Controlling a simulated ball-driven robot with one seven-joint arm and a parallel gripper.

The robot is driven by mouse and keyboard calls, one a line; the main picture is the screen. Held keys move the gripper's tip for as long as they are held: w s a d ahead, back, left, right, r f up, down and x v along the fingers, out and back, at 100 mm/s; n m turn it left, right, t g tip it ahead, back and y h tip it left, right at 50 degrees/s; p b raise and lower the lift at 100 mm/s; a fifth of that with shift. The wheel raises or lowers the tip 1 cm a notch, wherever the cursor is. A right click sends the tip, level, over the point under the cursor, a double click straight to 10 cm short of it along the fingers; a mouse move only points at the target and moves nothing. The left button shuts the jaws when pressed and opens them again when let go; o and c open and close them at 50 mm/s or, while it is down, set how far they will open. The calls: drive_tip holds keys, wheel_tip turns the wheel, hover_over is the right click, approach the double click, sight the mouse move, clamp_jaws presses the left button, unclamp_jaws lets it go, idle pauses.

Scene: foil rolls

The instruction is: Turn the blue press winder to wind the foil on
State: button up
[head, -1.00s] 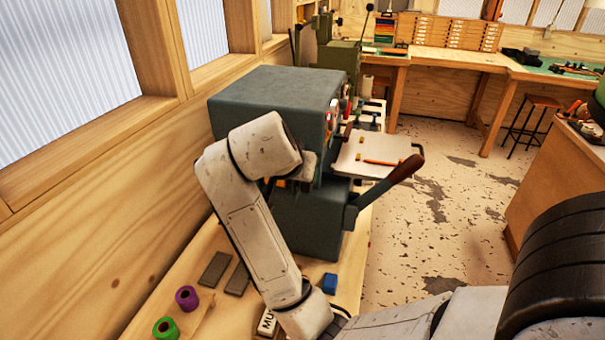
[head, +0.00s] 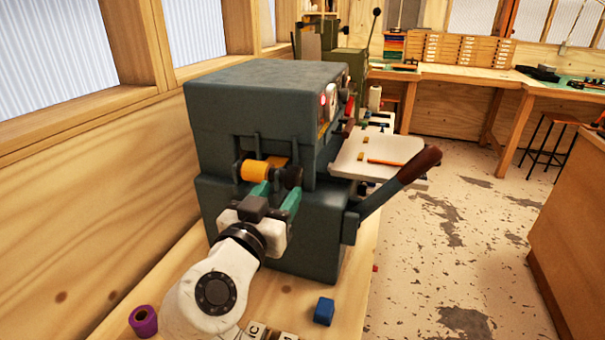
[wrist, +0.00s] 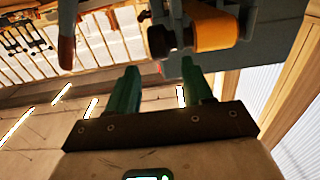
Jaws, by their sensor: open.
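The blue press (head: 240,100) is a dark blue-grey machine standing on the bench by the wall. A gold foil roll (head: 254,171) is mounted on its near face, with gold foil running from it into the press. The black winder knob (head: 293,175) is at the roll's right end. In the wrist view the knob (wrist: 161,41) is at upper middle, beside the gold roll (wrist: 213,30). My gripper (head: 277,190) has green fingers and is open and empty, pointing at the knob. In the wrist view my gripper (wrist: 159,72) has its fingertips just short of the knob, apparently not touching it.
The press's lever (head: 400,184) with a brown handle sticks out on the right, near a pale plate (head: 375,157). A purple roll (head: 143,321) and a blue block (head: 324,311) lie on the bench. The floor to the right is clear.

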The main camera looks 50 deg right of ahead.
sight(289, 177)
drive_tip(key=p+x, duration=0.1)
drive_tip(key=x, duration=0.7)
drive_tip(key=shift+w+d+p, duration=0.1)
drive_tip(key=shift+d+p, duration=0.2)
clamp_jaws()
drive_tip(key=shift+r+y+p, duration=0.1)
drive_tip(key=shift+y+p, duration=0.2)
drive_tip(key=shift+p, duration=0.15)
